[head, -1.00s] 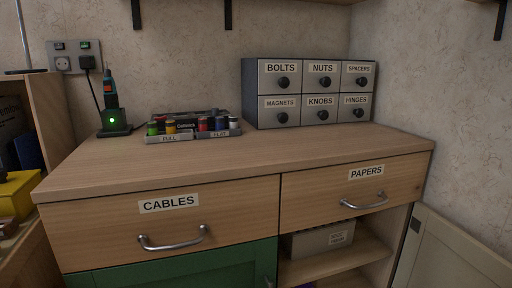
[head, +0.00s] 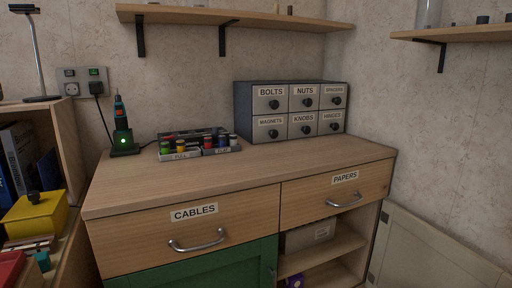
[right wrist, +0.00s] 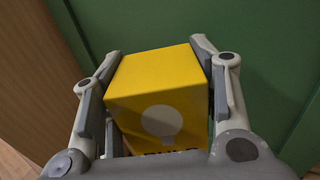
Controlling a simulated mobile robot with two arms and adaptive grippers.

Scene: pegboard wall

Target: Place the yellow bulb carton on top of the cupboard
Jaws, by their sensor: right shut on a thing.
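In the right wrist view the yellow bulb carton (right wrist: 160,85) sits between the two fingers of my right gripper (right wrist: 158,88), which is shut on it. A pale bulb picture shows on its near face, and its lower lettering is partly hidden by the gripper. A green door panel lies behind it. The cupboard (head: 250,180) has a bare wooden top along its front, with a CABLES drawer (head: 190,232) and a PAPERS drawer (head: 335,198), both closed. Neither gripper shows in the head view.
A labelled drawer unit (head: 292,110), a tray of small coloured pots (head: 197,145) and a charger with a tool (head: 122,138) stand at the cupboard's back. Shelves (head: 235,18) hang above. A yellow box with a black knob (head: 36,215) is at the left.

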